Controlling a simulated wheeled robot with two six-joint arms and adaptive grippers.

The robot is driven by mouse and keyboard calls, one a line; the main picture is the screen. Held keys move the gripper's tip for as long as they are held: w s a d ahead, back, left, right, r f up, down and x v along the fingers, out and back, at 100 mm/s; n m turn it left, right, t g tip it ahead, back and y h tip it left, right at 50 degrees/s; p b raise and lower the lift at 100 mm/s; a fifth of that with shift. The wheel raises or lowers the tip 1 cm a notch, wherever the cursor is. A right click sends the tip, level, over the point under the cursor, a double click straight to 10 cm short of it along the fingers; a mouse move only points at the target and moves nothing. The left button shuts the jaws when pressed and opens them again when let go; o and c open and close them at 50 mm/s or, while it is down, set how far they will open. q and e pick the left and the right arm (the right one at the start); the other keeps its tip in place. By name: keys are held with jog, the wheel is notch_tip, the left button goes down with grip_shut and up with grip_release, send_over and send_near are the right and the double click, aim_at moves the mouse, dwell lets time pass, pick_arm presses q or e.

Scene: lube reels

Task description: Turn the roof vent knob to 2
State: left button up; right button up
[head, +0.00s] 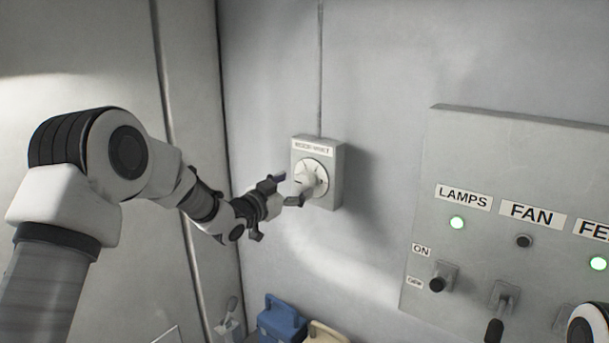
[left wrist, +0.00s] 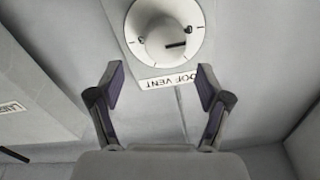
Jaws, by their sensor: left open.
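The roof vent knob (head: 306,179) is a pale round knob on a white dial, on a small grey box (head: 333,195) fixed to the wall. The box's label reads as roof vent. In the left wrist view the knob (left wrist: 168,38) shows whole, with a dark pointer line toward the picture's right; the dial's numbers are too small to read. My left gripper (head: 284,190) is open, just in front of the dial. In the left wrist view its two fingers (left wrist: 161,88) stand apart with nothing between them, the knob beyond their tips. My right gripper is not in view.
A large grey panel (head: 470,135) on the right carries LAMPS and FAN labels, green lights and protruding switches (head: 438,284). Blue (head: 282,318) and cream (head: 325,335) containers stand below the box. The wall around the box is clear.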

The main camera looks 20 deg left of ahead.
aim_at(302, 182)
pick_arm(q)
jog(key=w, duration=0.1)
jog(key=w+p, duration=0.1)
jog(key=w, duration=0.1)
jog(key=w+f, duration=0.1)
jog(key=w, duration=0.1)
jog(key=shift+w+d, duration=0.1)
jog(key=shift+d, duration=0.15)
jog(key=shift+s+d+r, duration=0.3)
jog(key=shift+a+f, duration=0.1)
jog(key=c, duration=1.2)
jog(key=shift+o, duration=0.2)
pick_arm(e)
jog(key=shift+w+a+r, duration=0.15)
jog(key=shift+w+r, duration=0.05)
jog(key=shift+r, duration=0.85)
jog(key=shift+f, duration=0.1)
